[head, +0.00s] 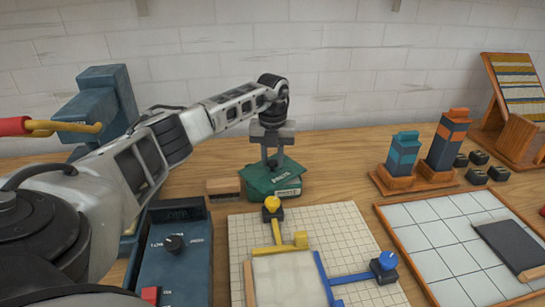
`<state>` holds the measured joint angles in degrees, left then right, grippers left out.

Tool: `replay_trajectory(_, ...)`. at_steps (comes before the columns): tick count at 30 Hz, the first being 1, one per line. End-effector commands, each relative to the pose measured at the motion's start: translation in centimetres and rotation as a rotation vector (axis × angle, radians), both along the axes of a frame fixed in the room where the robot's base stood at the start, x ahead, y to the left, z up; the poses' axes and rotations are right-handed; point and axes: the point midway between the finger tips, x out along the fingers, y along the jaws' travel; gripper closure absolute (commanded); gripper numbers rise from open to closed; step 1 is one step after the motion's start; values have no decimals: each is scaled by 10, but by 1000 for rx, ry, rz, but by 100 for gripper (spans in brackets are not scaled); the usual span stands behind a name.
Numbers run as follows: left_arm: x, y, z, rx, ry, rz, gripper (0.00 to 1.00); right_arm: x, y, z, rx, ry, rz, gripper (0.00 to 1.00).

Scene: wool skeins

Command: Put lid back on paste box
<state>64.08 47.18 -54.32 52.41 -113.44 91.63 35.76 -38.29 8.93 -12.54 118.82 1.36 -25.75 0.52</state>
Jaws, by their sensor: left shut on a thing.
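The green paste box (289,192), with a pale label on its front, stands on the wooden table just behind the grid mat. Its green lid (292,168) is at the top of the box. I cannot tell whether it is fully seated or slightly raised. My left gripper (272,163) points down over the middle of the lid, its fingers shut on it. The fingers hide the part they grip. My right gripper is out of view.
A grid mat (345,231) with yellow and blue guides lies in front. A brush-like block (222,188) sits left of the box. A blue control unit (174,265) is front left.

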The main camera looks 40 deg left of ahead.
Motion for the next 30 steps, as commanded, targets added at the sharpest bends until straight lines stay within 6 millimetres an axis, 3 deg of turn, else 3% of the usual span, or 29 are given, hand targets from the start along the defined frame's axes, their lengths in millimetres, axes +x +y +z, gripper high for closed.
replay_trajectory(30,0,0,-2,-1,-1,0,100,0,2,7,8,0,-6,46)
